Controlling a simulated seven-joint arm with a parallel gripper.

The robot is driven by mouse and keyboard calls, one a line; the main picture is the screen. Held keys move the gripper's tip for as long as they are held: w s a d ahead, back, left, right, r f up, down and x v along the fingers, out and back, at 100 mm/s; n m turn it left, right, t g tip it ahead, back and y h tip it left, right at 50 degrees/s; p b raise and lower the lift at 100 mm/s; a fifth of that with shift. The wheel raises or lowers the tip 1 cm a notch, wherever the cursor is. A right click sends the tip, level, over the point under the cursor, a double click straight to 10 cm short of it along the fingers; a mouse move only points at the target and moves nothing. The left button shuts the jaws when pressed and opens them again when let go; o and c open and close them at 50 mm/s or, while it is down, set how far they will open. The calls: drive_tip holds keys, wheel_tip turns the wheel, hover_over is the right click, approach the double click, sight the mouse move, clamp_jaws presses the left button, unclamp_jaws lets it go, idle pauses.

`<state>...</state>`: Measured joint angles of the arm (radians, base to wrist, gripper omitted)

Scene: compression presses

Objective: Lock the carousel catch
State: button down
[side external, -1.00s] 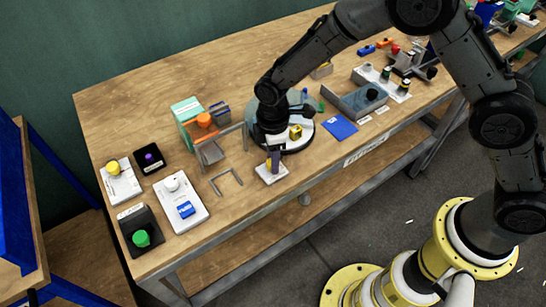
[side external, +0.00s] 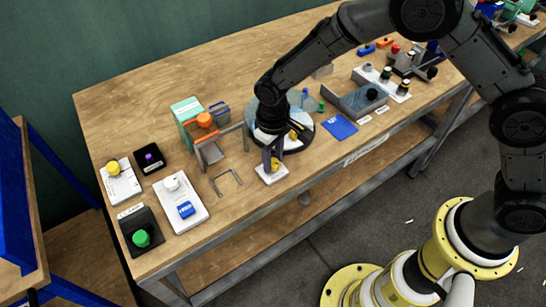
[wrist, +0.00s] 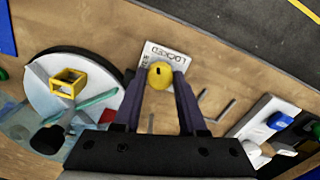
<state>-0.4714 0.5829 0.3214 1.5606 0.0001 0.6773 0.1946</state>
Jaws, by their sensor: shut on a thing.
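The carousel catch is a small white plate (side external: 270,177) with a round yellow knob (side external: 275,164), at the table's front edge beside the carousel. In the wrist view the yellow knob (wrist: 160,75) has a dark mark, and the white plate (wrist: 151,57) carries printed text, apparently "LOCKED". My gripper (side external: 271,162) points down over the plate. In the wrist view its two purple fingers (wrist: 161,80) are on either side of the knob, shut on it. The carousel (wrist: 42,88) is a round light disc carrying a yellow open frame (wrist: 67,82).
A thin grey bracket (side external: 226,182) lies left of the catch, and a grey frame stand (side external: 212,152) stands behind it. A white plate with a blue block (side external: 186,209) is farther left. A blue pad (side external: 340,127) lies right of the carousel (side external: 305,133).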

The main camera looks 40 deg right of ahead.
sight(273, 162)
drive_tip(key=m, duration=0.6)
drive_tip(key=shift+r, duration=0.1)
idle(0.6)
drive_tip(key=shift+c, duration=2.3)
unclamp_jaws()
wheel_tip(273, 162, up, 14)
